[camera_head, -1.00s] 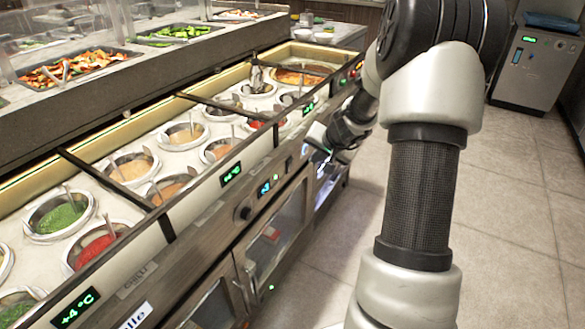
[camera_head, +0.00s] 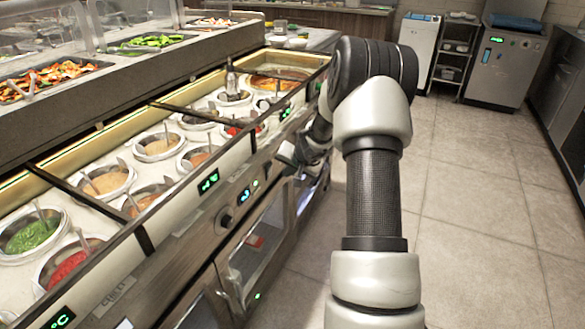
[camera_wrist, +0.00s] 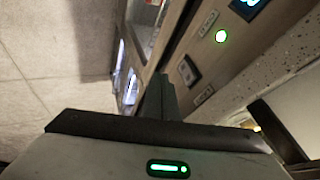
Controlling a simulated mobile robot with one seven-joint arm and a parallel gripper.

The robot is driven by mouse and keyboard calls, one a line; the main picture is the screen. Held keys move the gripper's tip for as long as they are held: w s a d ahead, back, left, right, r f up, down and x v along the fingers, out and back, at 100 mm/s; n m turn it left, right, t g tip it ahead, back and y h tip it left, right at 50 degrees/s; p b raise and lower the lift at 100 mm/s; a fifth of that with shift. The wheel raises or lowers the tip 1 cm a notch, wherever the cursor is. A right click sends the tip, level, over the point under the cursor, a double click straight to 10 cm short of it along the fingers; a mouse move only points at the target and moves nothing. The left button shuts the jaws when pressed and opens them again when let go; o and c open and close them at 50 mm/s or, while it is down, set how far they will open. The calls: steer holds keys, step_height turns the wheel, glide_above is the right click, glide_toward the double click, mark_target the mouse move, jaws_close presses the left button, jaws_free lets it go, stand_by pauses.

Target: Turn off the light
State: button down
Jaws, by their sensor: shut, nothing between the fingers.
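My gripper (camera_head: 290,157) is at the front panel of the sauce counter, in the middle of the head view. In the wrist view its dark fingers (camera_wrist: 160,95) are together with nothing between them, pointing along the panel. I cannot tell whether the fingers touch the panel. A round green lit button (camera_wrist: 221,36) is farther along the panel. A bluish-white glow (camera_head: 304,196) shows in a lower cabinet and also in the wrist view (camera_wrist: 121,55).

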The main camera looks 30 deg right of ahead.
mark_target(270, 171)
steer(key=w+a+p, duration=0.2)
steer(key=w, duration=0.1)
steer(key=shift+w+a, duration=0.25)
steer(key=shift+r, duration=0.1)
steer(key=p, duration=0.3)
steer(key=shift+w+a+p, duration=0.15)
steer(key=shift+w+p, duration=0.1)
steer(key=shift+p, duration=0.1)
steer(key=shift+r, duration=0.1)
